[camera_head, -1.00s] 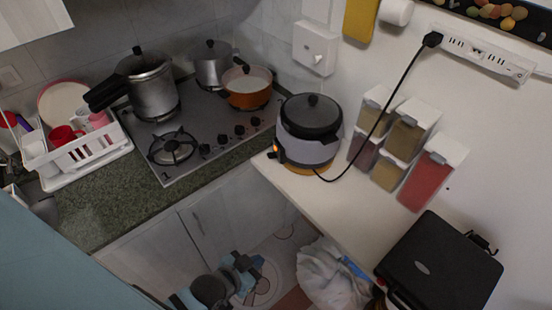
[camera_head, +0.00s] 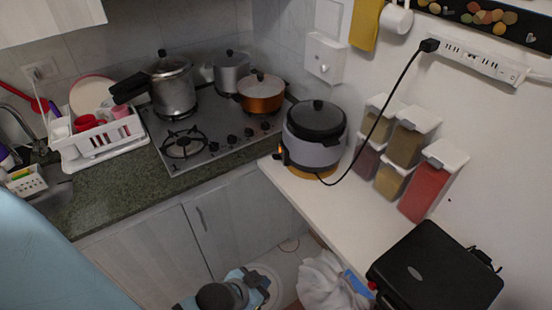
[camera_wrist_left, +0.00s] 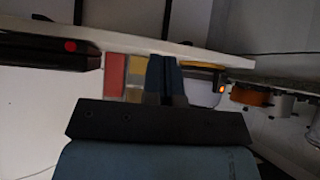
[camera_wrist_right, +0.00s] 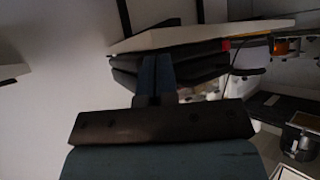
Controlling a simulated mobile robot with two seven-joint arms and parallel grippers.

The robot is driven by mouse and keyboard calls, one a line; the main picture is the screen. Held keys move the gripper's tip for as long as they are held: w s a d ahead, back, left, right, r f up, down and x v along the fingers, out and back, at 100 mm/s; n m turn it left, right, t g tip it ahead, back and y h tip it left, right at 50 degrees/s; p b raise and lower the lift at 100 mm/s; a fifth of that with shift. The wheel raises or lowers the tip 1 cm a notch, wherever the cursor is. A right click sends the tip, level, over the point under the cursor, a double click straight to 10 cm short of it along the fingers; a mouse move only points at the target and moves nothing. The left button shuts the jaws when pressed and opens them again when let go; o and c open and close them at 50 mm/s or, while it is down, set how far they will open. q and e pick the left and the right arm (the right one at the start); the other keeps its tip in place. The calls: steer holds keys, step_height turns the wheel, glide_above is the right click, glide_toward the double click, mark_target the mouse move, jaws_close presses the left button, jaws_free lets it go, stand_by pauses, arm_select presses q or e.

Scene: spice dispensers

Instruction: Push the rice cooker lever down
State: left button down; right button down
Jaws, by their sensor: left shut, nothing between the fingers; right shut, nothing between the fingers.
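The rice cooker (camera_head: 313,145) is silver-grey with a black lid. It stands at the corner of the white shelf. An orange light and a small dark lever (camera_head: 279,154) are on its left side. In the left wrist view the scene is upside down, and the cooker (camera_wrist_left: 203,97) with its orange light shows right of my left gripper (camera_wrist_left: 165,65). That gripper is shut, empty and apart from the cooker. My right gripper (camera_wrist_right: 159,65) is shut and empty, in front of the black appliance (camera_wrist_right: 195,62). I cannot tell the lever's position.
Spice dispensers (camera_head: 426,189) hang on the wall right of the cooker. A black cord runs from the cooker to the power strip (camera_head: 488,60). A black sandwich maker (camera_head: 433,268) is at the shelf's near end. Pots stand on the stove (camera_head: 206,135). The middle of the shelf is clear.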

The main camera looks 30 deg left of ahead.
arm_select(q)
steer(key=s+a+r+g+y+b, duration=0.2)
steer(key=s+a+r+g+b, duration=0.1)
steer(key=s+a+g+b, duration=0.3)
steer(key=w+f+m+g+h, duration=0.1)
steer(key=w+f+m, duration=0.1)
steer(key=w, duration=1)
steer(key=w+f+m, duration=0.1)
steer(key=w+m, duration=0.2)
steer(key=w, duration=1)
steer(key=w+a+r+g, duration=0.1)
steer(key=w+a+r, duration=1.3)
steer(key=w+a, duration=0.2)
steer(key=shift+w+a+r+b, duration=0.2)
steer(key=shift+w+r+b, duration=0.1)
steer(key=shift+w, duration=0.6)
